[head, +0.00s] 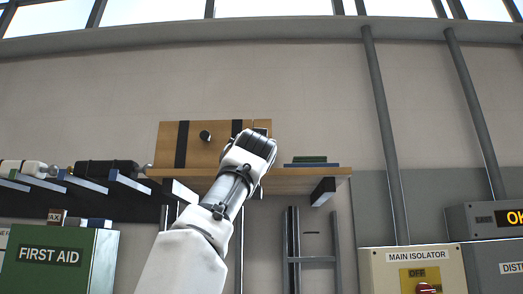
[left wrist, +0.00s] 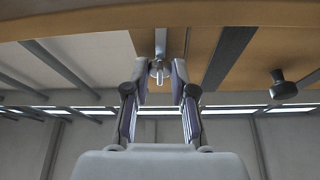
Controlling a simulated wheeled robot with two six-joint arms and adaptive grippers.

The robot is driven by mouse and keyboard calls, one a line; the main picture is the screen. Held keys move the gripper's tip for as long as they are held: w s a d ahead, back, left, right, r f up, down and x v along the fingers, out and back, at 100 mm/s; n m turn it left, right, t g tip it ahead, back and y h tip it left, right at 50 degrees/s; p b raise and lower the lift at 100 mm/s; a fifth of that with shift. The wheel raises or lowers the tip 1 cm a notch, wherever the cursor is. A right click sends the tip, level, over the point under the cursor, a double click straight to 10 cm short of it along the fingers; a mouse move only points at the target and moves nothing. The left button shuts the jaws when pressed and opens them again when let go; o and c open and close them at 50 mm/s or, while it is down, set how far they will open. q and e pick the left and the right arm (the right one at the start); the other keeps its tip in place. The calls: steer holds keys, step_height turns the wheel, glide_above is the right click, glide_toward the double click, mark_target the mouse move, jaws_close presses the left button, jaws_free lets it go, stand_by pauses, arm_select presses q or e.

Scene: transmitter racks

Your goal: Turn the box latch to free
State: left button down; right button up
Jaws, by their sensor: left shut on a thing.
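A wooden box (head: 208,145) with dark vertical bands stands on a wooden shelf (head: 310,172) in the head view. A dark round knob (head: 205,135) sticks out from its front, and it also shows in the left wrist view (left wrist: 280,90). My left gripper (head: 262,143) is at the box's right end and hides part of it. In the left wrist view my left gripper (left wrist: 160,72) has its two fingers on either side of a small metal latch (left wrist: 159,66) and is shut on it. The latch hangs against the wood. My right gripper is not in view.
Thin green and blue books (head: 312,162) lie on the shelf right of the box. A green first aid box (head: 60,262) is at lower left, a main isolator box (head: 412,272) at lower right. Pipes (head: 385,130) run up the wall. Open wall lies above the box.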

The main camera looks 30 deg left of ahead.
arm_select(q)
steer(key=shift+n+y, duration=0.4)
steer(key=shift+n, duration=0.5)
steer(key=shift+g, duration=0.3)
steer(key=c, duration=1)
jaws_free()
